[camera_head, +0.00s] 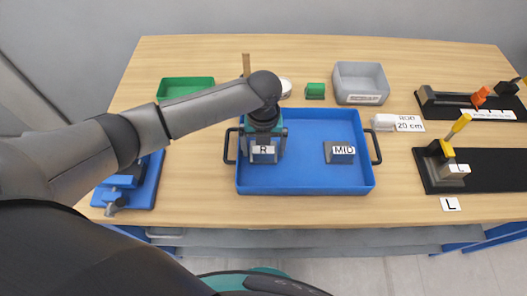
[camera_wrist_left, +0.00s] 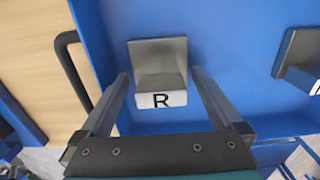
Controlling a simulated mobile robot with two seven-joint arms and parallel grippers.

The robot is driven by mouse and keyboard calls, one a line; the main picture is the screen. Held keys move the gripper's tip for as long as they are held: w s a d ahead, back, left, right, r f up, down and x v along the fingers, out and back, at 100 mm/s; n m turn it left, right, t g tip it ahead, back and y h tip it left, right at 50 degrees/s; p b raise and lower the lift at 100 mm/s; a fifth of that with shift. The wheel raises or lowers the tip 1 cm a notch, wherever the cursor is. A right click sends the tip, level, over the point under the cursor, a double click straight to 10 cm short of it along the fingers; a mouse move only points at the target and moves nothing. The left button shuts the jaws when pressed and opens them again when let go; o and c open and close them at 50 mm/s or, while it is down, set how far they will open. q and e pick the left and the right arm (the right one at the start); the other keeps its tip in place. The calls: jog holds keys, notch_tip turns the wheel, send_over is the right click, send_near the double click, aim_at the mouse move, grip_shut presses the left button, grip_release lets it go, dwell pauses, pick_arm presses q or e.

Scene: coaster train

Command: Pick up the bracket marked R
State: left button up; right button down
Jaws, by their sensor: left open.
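The grey bracket marked R (camera_head: 264,150) lies in the left part of the blue tray (camera_head: 310,183). In the left wrist view the R bracket (camera_wrist_left: 158,75) shows its white R label facing me. My left gripper (camera_head: 264,143) is over the R bracket. In the left wrist view its two fingers (camera_wrist_left: 160,82) are apart, one on each side of the bracket, with gaps visible; I cannot tell the exact height. The bracket marked MID (camera_head: 340,153) lies in the right part of the tray and shows partly at the right in the left wrist view (camera_wrist_left: 300,62). My right gripper is not in view.
A green bin (camera_head: 187,87), a small green block (camera_head: 315,91) and a grey SCRAP bin (camera_head: 362,82) stand at the back. Black fixtures (camera_head: 490,165) with clamps stand at the right. A blue fixture (camera_head: 143,186) is at the left. The tray has black side handles.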

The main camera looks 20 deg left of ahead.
pick_arm(q)
jog(key=shift+c, duration=0.4)
jog(key=shift+w+r, duration=0.1)
grip_shut()
